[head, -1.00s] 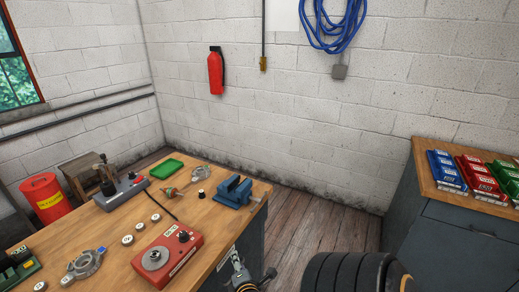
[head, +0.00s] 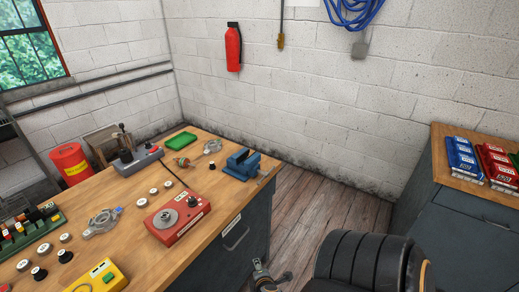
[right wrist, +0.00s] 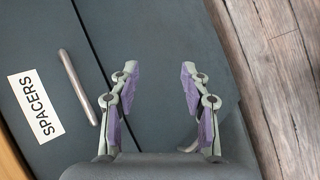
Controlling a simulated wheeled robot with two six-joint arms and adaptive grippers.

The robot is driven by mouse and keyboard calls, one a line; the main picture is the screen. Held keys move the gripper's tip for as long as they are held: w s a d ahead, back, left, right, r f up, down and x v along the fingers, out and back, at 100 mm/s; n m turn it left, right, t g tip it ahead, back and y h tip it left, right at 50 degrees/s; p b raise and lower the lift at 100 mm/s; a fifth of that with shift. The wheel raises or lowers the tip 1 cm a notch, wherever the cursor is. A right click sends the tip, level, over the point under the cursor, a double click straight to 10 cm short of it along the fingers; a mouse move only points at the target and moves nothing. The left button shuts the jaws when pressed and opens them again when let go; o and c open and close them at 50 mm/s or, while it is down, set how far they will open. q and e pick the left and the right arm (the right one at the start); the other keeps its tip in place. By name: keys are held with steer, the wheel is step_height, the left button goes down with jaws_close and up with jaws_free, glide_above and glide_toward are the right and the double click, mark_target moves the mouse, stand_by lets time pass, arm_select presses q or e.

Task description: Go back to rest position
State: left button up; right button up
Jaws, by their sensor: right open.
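My right gripper (right wrist: 160,78) is open in the right wrist view, with nothing between its purple-padded fingers. It hangs over the dark grey drawer front of the workbench, which carries a SPACERS label (right wrist: 35,107) and a bar handle (right wrist: 77,86). I cannot tell how far it is from the drawer. In the head view a thick black part of my arm fills the bottom right of centre, and a small gripper part (head: 263,273) shows at the bottom edge beside the bench. My left gripper is not in view.
The wooden workbench (head: 125,215) holds a red tester (head: 178,218), a blue vise (head: 242,163), a green tray (head: 181,140), a yellow meter (head: 98,279) and several small parts. Wooden floor (head: 325,195) lies open between it and the right-hand cabinet (head: 465,235).

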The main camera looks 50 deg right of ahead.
stand_by(0.5)
steer(key=s+a+f+m+g+y, duration=0.1)
steer(key=s+a+f+m+g, duration=0.1)
steer(key=s+f, duration=0.5)
steer(key=s+a+f+m+g+y, duration=0.2)
steer(key=s+a+f+m, duration=0.2)
steer(key=s+f, duration=0.4)
steer(key=s+a+f+m+g+y, duration=0.2)
steer(key=s+a+f+m, duration=0.2)
steer(key=s+f, duration=0.4)
steer(key=shift+s+f+m, duration=0.25)
steer(key=shift+f+m, duration=0.05)
stand_by(4.9)
